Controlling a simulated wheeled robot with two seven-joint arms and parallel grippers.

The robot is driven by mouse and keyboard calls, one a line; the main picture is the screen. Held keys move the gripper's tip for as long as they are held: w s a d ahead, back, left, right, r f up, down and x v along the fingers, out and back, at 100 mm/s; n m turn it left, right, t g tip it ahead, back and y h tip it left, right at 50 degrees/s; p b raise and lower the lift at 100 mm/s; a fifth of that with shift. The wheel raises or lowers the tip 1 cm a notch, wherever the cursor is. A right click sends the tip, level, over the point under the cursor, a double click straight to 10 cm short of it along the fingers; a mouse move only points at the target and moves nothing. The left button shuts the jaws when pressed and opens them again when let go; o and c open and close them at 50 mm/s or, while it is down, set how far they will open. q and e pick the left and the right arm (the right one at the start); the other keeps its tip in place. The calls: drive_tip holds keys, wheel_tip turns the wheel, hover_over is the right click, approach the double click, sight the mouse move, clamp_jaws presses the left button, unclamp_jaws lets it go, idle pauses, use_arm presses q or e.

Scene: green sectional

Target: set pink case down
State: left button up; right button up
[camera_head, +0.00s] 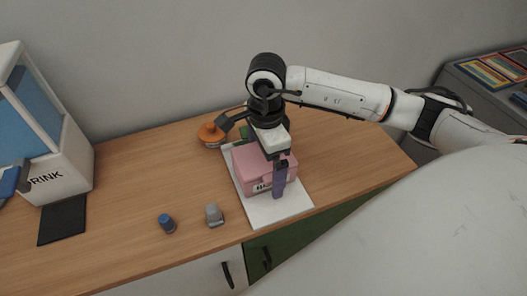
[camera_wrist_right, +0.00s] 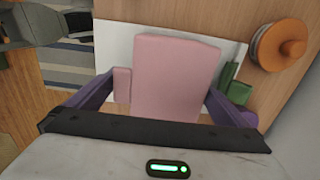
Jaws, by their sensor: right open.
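The pink case (camera_head: 247,165) rests on a white board (camera_head: 262,212) on the wooden counter. Its label side faces the front edge, partly covered by a purple finger. My right gripper (camera_head: 266,168) is over the case, open, with its purple fingers apart on either side of it. The far finger is mostly hidden in the head view. My left gripper is out of view.
An orange round object (camera_head: 211,134) and a green item (camera_head: 244,133) are behind the case. A blue-capped item (camera_head: 167,223) and a grey one (camera_head: 213,214) stand left of the board. A drink dispenser (camera_head: 62,160) is far left. The counter right of the board is clear.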

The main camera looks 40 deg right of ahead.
drive_tip(key=shift+f, duration=0.5)
drive_tip(key=c, duration=0.7)
drive_tip(key=shift+c, duration=0.7)
drive_tip(key=shift+w+r, duration=0.1)
drive_tip(key=shift+r, duration=0.05)
